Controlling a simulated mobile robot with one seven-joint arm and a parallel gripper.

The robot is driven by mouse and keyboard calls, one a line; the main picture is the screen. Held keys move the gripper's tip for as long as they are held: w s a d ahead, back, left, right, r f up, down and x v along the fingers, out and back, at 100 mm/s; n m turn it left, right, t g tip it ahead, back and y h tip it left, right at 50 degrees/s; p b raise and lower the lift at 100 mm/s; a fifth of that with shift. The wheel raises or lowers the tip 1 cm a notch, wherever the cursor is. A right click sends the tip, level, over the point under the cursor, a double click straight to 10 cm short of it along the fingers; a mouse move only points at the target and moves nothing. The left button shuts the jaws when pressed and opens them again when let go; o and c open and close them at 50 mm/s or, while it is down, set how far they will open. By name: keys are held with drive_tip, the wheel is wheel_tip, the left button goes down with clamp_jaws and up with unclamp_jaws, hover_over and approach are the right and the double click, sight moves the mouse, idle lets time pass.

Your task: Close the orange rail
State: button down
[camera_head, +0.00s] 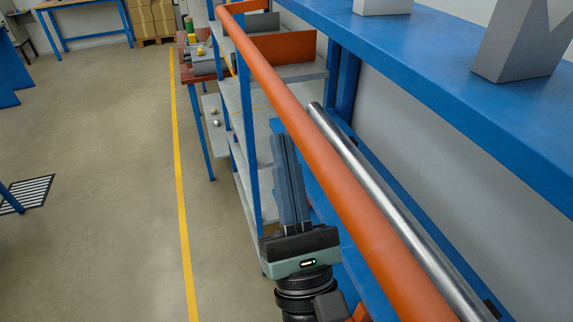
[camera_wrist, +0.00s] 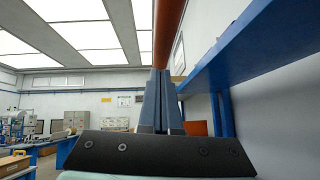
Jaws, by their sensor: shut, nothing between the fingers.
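The orange rail (camera_head: 330,170) is a long round bar that runs from the top left of the head view to the bottom right, in front of the blue machine frame. A bare steel rod (camera_head: 390,205) runs beside it on the right. My gripper (camera_head: 284,140) is just left of the rail in the head view, its two blue-grey fingers together and empty. A gap to the rail cannot be judged exactly. In the wrist view the rail (camera_wrist: 168,30) shows above and behind the closed fingertips (camera_wrist: 160,72).
A blue beam (camera_head: 450,85) carries grey blocks (camera_head: 520,40) on the right. Grey shelves (camera_head: 265,130) with blue posts stand behind my gripper, holding an orange bin (camera_head: 285,48). Open floor (camera_head: 100,190) with a yellow line (camera_head: 180,180) lies to the left.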

drive_tip(key=shift+w+d+r+p, duration=0.15)
drive_tip(key=shift+r+p, duration=0.3)
drive_tip(key=shift+r, duration=0.3)
drive_tip(key=shift+m+h+b, duration=0.4)
drive_tip(key=shift+h+b, duration=0.1)
drive_tip(key=shift+b, duration=0.05)
drive_tip(key=shift+r, duration=0.2)
